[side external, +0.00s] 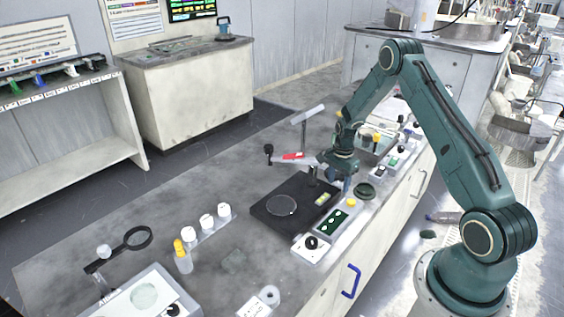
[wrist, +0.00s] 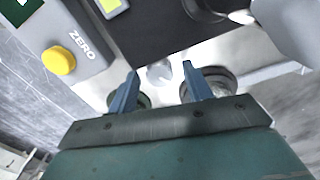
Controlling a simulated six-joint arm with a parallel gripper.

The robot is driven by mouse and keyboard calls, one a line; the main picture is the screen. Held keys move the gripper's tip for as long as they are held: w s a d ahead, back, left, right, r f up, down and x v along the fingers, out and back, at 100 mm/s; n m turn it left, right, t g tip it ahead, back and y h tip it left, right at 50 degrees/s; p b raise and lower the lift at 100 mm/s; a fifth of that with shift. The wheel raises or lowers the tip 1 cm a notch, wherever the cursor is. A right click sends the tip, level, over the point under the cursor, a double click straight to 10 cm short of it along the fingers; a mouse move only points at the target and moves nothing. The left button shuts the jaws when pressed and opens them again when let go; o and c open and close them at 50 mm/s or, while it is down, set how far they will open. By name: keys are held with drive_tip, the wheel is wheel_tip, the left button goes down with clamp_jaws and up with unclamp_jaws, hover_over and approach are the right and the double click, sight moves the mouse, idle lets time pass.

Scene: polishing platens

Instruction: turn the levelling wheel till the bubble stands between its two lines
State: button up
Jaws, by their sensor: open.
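My gripper (wrist: 161,84) is open, its two blue fingers pointing away from the wrist camera. A small pale round knob (wrist: 159,73) shows between and beyond the fingertips; it may be the levelling wheel, but I cannot tell for sure. Nothing is seen held. A yellow-green vial (wrist: 111,6) is cut off at the top of the wrist view; its bubble and lines cannot be read. In the side view the vial (side external: 322,199) lies on the right part of a black plate (side external: 272,216), and my gripper (side external: 345,180) is low just behind it, partly hidden by my wrist.
A grey box with a yellow button marked ZERO (wrist: 60,61) stands left of the fingers. A dark green round dish (side external: 365,190) is right of my gripper. White-capped jars (side external: 207,222) and a magnifier (side external: 137,237) stand at left.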

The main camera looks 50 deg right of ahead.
sight(339, 183)
wheel_tip(339, 183, up, 14)
idle(0.7)
drive_tip(key=shift+f, duration=0.1)
drive_tip(key=shift+c, duration=1.4)
drive_tip(key=n, duration=0.6)
drive_tip(key=shift+d+f, duration=0.2)
drive_tip(key=shift+f, duration=0.15)
drive_tip(key=shift+f, duration=0.15)
wheel_tip(339, 183, down, 14)
drive_tip(key=shift+r, duration=0.25)
